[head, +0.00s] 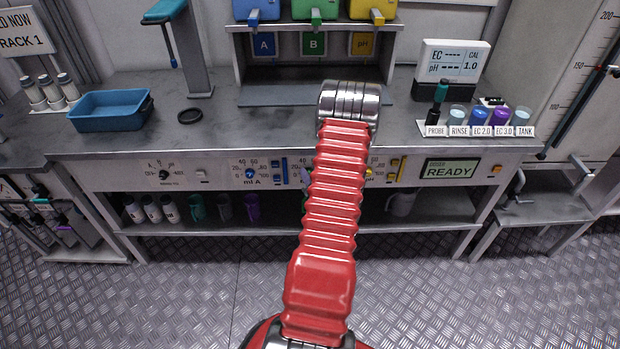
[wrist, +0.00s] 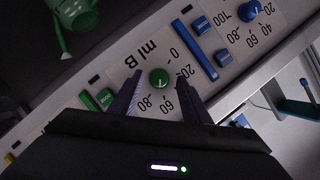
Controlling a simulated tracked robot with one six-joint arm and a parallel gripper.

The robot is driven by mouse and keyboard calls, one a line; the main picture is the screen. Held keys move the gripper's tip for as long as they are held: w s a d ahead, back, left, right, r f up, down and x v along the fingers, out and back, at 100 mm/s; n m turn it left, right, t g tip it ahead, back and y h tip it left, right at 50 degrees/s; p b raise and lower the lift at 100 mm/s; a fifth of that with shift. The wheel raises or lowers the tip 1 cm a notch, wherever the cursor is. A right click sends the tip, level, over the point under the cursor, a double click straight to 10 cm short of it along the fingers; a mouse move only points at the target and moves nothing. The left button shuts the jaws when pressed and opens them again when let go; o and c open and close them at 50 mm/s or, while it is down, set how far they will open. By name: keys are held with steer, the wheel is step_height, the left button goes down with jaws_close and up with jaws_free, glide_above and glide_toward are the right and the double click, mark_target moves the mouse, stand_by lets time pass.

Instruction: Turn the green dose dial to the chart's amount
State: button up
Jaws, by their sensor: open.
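The green dial (wrist: 159,78) sits on the white panel marked "ml B" in the wrist view, with a numbered scale around it. A pale mark shows on its face, but I cannot tell exactly which number it points at. My gripper (wrist: 158,82) is open and empty, its two dark fingers on either side of the dial. I cannot tell if they touch it. I cannot make out a dose chart in either view.
A blue dial (wrist: 249,11) and blue button (wrist: 222,57) lie close by, with a green dose button (wrist: 106,98). A green watering can (wrist: 75,14) shows at upper left. On the bench stand a blue tray (head: 112,110) and labelled cups (head: 478,117); a display (head: 450,170) reads READY.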

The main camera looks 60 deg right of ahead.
steer(key=v, duration=1.2)
steer(key=shift+s+a, duration=0.25)
steer(key=shift+a, duration=0.1)
